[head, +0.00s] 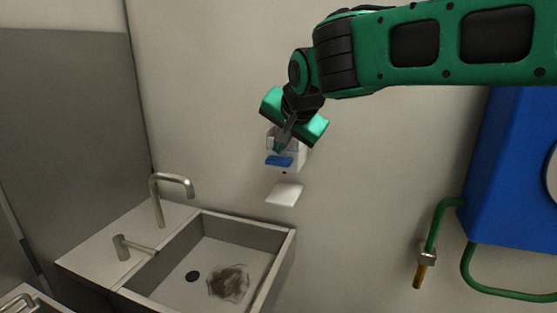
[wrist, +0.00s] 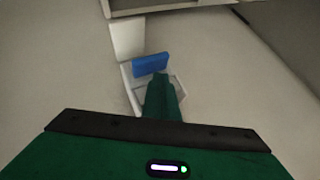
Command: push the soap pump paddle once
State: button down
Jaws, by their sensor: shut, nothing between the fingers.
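The white soap pump (head: 300,156) is fixed to the wall above the sink, with a blue paddle (head: 279,161) low on its front. My gripper (head: 280,146) is shut and empty, its tip in front of the pump just above the paddle. In the wrist view the shut green fingers (wrist: 161,98) reach over the white pump (wrist: 130,86) and end close beside the blue paddle (wrist: 150,65). I cannot tell whether they touch the paddle. My gripper hides the upper part of the pump in the head view.
A white drip tray (head: 284,193) sticks out of the wall below the pump. A steel sink (head: 262,234) with a tap (head: 172,180) stands below left. A blue box (head: 510,180) with a green hose (head: 438,224) hangs at right. The wall between is clear.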

jog(key=shift+w+f, duration=0.45)
jog(key=shift+w, duration=0.1)
jog(key=shift+s+d+r, duration=0.1)
jog(key=shift+s+r, duration=0.05)
jog(key=shift+r, duration=0.45)
dwell(0.4)
jog(key=shift+s+d+f, duration=0.1)
jog(key=shift+s+f, duration=0.05)
jog(key=shift+f, duration=0.25)
jog(key=shift+f, duration=0.95)
dwell(0.8)
jog(key=shift+r, duration=0.15)
dwell(0.3)
jog(key=shift+r, duration=1.15)
